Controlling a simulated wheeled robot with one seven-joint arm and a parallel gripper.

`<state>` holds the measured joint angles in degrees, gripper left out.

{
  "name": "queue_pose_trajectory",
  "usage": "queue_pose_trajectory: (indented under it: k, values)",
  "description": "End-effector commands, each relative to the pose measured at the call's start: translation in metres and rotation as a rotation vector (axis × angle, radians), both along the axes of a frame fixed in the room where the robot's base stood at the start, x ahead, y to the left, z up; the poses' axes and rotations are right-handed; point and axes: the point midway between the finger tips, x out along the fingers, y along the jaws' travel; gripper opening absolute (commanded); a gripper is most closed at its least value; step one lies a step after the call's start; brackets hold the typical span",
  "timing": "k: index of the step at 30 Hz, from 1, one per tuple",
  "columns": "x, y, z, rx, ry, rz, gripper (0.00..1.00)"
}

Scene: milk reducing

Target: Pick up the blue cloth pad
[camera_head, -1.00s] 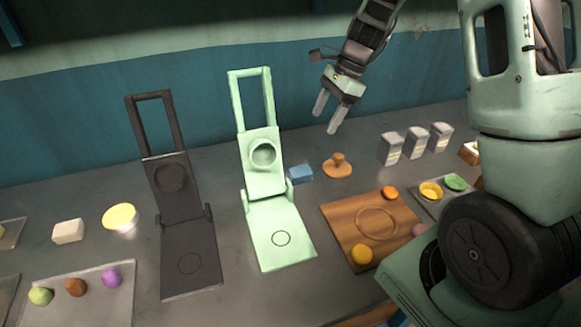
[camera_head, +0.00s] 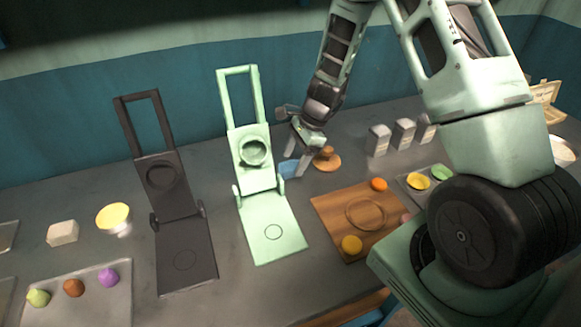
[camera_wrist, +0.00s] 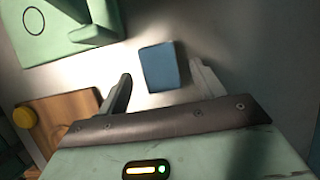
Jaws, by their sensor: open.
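The blue cloth pad (camera_head: 288,169) lies on the grey counter just right of the green press. In the wrist view the pad (camera_wrist: 160,67) is a small blue block, between and slightly beyond the two fingertips. My gripper (camera_head: 295,163) is open and low over the pad, partly hiding it in the head view. In the wrist view my gripper (camera_wrist: 160,73) has one finger on each side of the pad's near part, and no grip shows. The exact height of the fingertips above the counter cannot be told.
The green press (camera_head: 270,226) stands close left of the pad, with a dark press (camera_head: 186,255) beyond it. A wooden stamp (camera_head: 327,160) sits close right. A wooden board (camera_head: 338,220) lies in front, and several grey cartons (camera_head: 403,134) stand further right.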

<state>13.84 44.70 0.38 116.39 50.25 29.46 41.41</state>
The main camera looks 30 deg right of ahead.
Motion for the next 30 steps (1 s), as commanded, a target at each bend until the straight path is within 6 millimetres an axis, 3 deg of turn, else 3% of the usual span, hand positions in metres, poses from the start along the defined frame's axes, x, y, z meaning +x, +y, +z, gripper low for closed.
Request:
queue_pose_trajectory:
  k: [4,12,18,26,30]
  values:
    - [0.001,0.006,-0.015,0.001,0.001,-0.001,0.67]
    - [0.002,0.007,-0.018,0.000,-0.002,0.000,0.67]
    - [0.002,0.007,-0.018,0.000,-0.002,0.000,0.19]
    - [0.002,0.007,-0.017,0.000,-0.002,0.000,0.19]
    - [0.003,0.008,-0.006,-0.001,-0.005,0.001,0.19]
